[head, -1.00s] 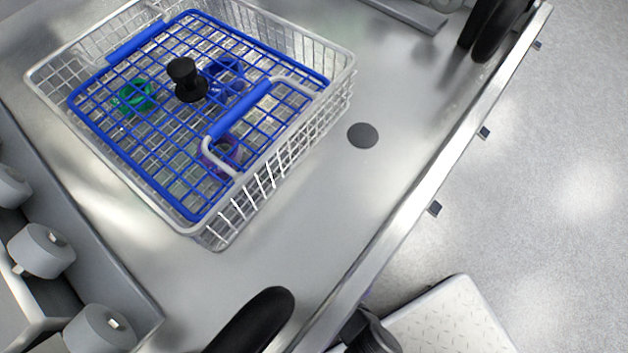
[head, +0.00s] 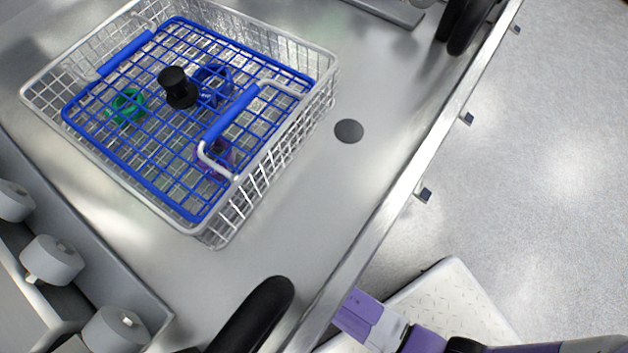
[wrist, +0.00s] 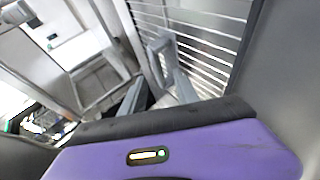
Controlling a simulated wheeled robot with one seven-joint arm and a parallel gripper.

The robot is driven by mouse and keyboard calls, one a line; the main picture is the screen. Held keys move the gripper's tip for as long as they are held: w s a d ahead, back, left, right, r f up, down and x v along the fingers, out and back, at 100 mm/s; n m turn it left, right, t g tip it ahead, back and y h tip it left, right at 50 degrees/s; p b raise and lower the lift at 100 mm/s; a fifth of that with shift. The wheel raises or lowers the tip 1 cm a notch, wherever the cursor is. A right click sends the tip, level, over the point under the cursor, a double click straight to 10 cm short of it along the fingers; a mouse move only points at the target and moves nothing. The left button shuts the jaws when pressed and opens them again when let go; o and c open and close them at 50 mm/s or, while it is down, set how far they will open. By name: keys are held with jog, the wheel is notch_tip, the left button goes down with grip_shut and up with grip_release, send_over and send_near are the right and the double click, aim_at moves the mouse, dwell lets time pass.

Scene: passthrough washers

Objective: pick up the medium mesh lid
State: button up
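The mesh lid (head: 130,160) is a blue wire grid with a black knob (head: 177,88) near its middle. In the head view it lies in the top of a white wire basket (head: 262,180) at the upper left. Purple parts of my arm show at the bottom of the head view, well away from the lid. The lid is not recognisable in the wrist view.
Under the grid are a green ring (head: 128,106), a blue ring (head: 213,82) and a purple item (head: 218,156). The basket stands on a steel counter (head: 300,220) with a dark disc (head: 348,131). Black curved parts stand near its front edge. Grey knobs (head: 52,260) line the left.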

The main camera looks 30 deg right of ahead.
jog(key=b+x, duration=0.2)
jog(key=x, duration=0.3)
jog(key=shift+w+r, duration=0.1)
jog(key=shift+r, duration=0.1)
grip_shut()
jog(key=shift+r, duration=0.1)
dwell(1.0)
